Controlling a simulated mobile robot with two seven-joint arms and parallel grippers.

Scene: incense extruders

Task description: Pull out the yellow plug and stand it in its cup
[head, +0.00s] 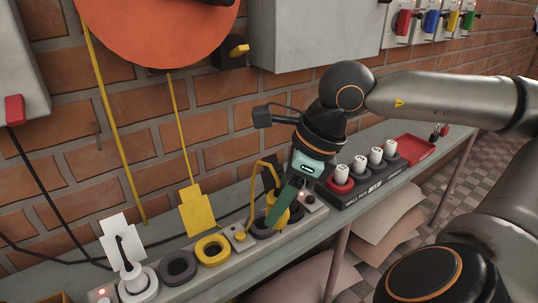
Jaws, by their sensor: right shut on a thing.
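My right gripper (285,206) reaches down from the right arm and is shut on the yellow plug (297,210). The green finger covers much of the plug, and a yellow cord loops up behind it. The plug is over the right end of the pale power strip (222,266). Its lower end is hidden, so I cannot tell whether it sits in a socket. A yellow ring (212,250), empty in the middle, sits on the strip to the left of the gripper. My left gripper is not in view.
Dark rings (180,268) and a white plug (137,281) with a cord stand along the strip. To the right are a dark rack with several white-topped pieces (359,164) and a red tray (416,150). A brick wall with hanging cords stands behind.

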